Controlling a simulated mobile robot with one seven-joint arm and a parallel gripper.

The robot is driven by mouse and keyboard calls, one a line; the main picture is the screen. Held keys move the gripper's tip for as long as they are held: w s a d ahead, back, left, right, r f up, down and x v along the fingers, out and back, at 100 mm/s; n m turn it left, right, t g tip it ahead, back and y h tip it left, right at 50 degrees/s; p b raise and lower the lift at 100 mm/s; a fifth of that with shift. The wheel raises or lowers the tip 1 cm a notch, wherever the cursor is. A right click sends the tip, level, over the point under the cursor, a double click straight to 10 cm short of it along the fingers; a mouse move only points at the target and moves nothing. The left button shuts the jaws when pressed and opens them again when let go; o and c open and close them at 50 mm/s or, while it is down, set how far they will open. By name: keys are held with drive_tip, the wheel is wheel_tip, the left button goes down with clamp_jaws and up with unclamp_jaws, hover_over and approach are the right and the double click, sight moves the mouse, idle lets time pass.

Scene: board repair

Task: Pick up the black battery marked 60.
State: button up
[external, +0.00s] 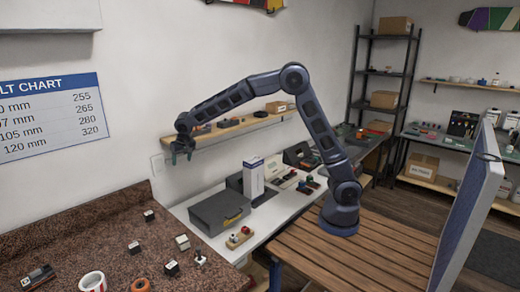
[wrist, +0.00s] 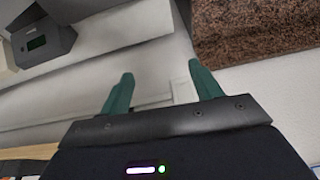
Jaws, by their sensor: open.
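Several small black or white blocks stand on the brown speckled counter (external: 60,240) at lower left in the external view. Dark ones include one near the wall (external: 149,215), one in the middle (external: 134,247) and one near the front (external: 172,268). Their markings are too small to read, so I cannot tell which is the battery marked 60. My gripper (external: 182,152) is raised high near the wall, above the gap between counter and shelf. In the wrist view my gripper (wrist: 160,75) has its two green fingers apart with nothing between them. No block shows there.
A white roll (external: 93,281) and an orange ring (external: 140,285) lie on the counter. A grey case (external: 219,211) and a tall white box (external: 253,178) stand on the white bench. A wooden wall shelf (external: 240,128) is close to my gripper.

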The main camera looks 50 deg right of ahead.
approach(148, 213)
drive_tip(key=s, duration=0.1)
drive_tip(key=x, duration=0.5)
drive_tip(key=shift+w+d+f, duration=0.15)
drive_tip(key=shift+f, duration=0.1)
drive_tip(key=shift+t, duration=0.3)
drive_tip(key=shift+w+x, duration=0.25)
drive_tip(key=shift+x, duration=2.3)
drive_tip(key=shift+r, duration=0.15)
drive_tip(key=c, duration=1.1)
